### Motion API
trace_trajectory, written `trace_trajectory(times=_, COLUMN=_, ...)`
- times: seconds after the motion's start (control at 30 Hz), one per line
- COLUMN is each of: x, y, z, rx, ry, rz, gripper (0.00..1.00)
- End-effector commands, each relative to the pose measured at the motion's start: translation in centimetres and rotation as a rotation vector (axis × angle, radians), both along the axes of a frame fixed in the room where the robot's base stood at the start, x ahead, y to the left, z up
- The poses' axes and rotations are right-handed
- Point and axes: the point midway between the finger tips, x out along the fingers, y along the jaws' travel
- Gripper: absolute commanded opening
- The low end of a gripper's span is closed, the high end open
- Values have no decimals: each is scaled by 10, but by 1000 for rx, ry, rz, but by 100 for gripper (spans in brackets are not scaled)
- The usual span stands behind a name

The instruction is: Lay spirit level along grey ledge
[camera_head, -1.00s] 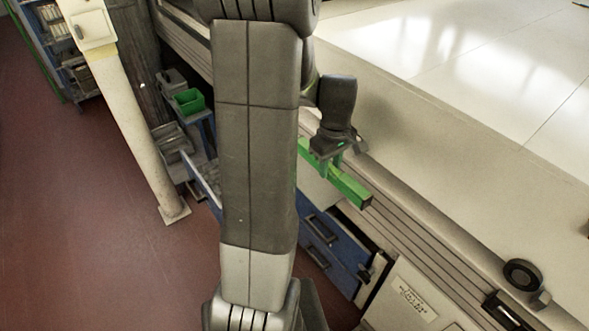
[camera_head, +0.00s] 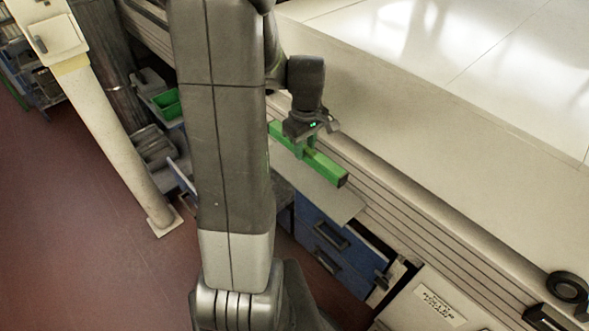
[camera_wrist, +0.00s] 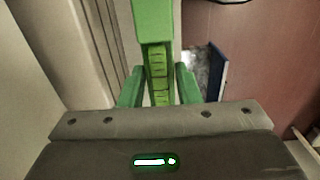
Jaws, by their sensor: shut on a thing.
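The spirit level is a green bar (camera_head: 328,168), held by my gripper (camera_head: 307,146) near its middle. In the head view it slopes down to the right, above a flat grey ledge (camera_head: 335,202) that juts out from the long machine side. A gap between level and ledge seems to show, but its height is hard to tell. In the wrist view the level (camera_wrist: 157,22) runs away from me between the two green fingers of my gripper (camera_wrist: 158,88). My arm hides part of the ledge and the level's far left end.
Blue drawers (camera_head: 328,248) stand below the ledge, one pulled out. A white post (camera_head: 115,140) and a green bin (camera_head: 166,103) are at the left. A black roll (camera_head: 567,288) lies at the lower right. Red floor (camera_head: 80,230) is open at left.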

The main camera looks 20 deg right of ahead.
Motion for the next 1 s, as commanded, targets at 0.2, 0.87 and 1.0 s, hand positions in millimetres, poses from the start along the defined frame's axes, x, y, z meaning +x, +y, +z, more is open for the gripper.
trace_trajectory(times=0.2, x=-1, y=0, z=-41, rx=3, ry=6, rz=0, gripper=0)
trace_trajectory(times=0.87, x=-1, y=0, z=-95, rx=1, ry=1, rz=0, gripper=0)
trace_trajectory(times=1.0, x=-1, y=0, z=-95, rx=1, ry=1, rz=0, gripper=0)
